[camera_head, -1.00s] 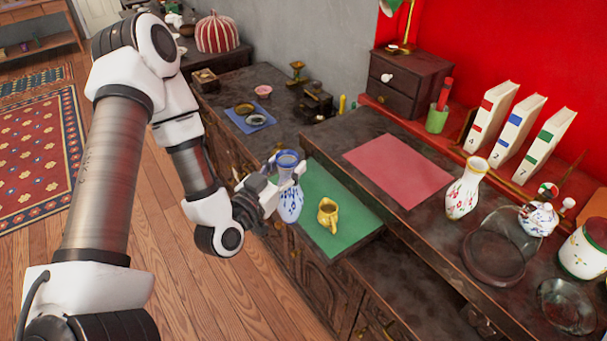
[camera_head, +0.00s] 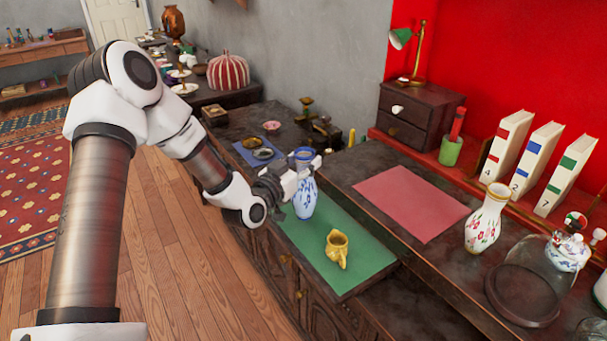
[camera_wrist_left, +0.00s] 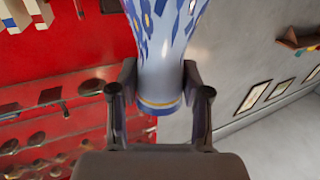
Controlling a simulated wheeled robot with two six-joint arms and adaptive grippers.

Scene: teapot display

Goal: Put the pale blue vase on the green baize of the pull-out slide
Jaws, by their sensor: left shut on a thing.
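The pale blue vase (camera_head: 304,202), white with blue floral marks and a blue rim, is upright at the far left part of the green baize (camera_head: 350,268) of the pull-out slide. My left gripper (camera_head: 304,168) is shut on its neck from the left. In the left wrist view the vase (camera_wrist_left: 168,50) fills the top middle, with its gold-banded end between the fingers of my left gripper (camera_wrist_left: 160,92). I cannot tell whether the vase's base touches the baize. My right gripper is out of view.
A yellow jug (camera_head: 338,250) stands on the baize, nearer than the vase. A red mat (camera_head: 412,203) lies on the desk top to the right. A floral vase (camera_head: 487,220) and a glass dome stand further right.

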